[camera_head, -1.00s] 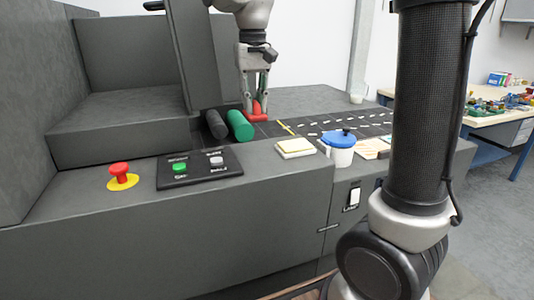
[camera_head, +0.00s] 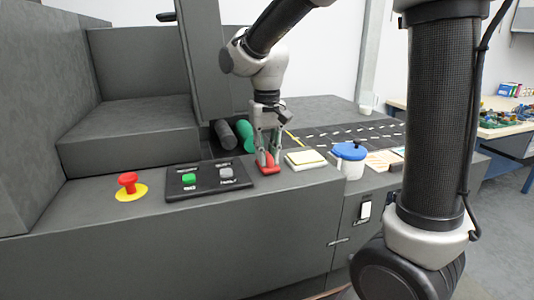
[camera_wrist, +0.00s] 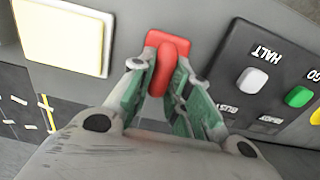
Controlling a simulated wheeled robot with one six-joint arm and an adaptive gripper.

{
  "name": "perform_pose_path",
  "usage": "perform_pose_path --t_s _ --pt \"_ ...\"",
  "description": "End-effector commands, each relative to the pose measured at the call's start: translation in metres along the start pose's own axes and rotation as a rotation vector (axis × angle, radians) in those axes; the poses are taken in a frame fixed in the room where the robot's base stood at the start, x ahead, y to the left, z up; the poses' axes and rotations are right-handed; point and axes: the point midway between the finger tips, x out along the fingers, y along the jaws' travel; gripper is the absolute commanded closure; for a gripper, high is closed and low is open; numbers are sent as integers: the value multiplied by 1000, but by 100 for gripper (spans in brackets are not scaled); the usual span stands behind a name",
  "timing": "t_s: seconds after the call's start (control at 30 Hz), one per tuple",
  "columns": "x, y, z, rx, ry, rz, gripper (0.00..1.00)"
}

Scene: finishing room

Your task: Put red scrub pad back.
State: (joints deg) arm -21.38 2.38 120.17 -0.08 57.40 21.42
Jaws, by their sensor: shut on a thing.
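The red scrub pad (camera_head: 268,169) is at the front ledge of the dark grey machine, between the button panel and the yellow-and-white pad. In the wrist view the red scrub pad (camera_wrist: 167,50) shows a flat red base with a raised red grip. My gripper (camera_head: 267,157) points down and is shut on the raised grip; its green-lined fingers (camera_wrist: 160,84) sit on either side of it. The pad's base is on or just above the ledge; I cannot tell if it touches.
The button panel (camera_head: 209,180) with green and white buttons lies left of the pad. A red stop button (camera_head: 128,184) stands further left. The yellow-and-white pad (camera_head: 305,160) and blue-lidded tub (camera_head: 348,160) stand to the right. Green and dark rollers (camera_head: 246,134) lie behind, beside the belt (camera_head: 350,132).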

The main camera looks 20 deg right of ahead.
Motion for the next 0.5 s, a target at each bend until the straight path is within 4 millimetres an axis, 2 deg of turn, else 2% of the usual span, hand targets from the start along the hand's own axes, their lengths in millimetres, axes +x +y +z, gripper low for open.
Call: perform_pose_path --t_s 0.17,0.2,0.3,0.5 --pt "3 0 0 0 -1 0 100" --pt "3 0 0 0 0 0 74" --pt "2 0 0 0 0 0 60" --pt "2 0 0 0 0 0 60"
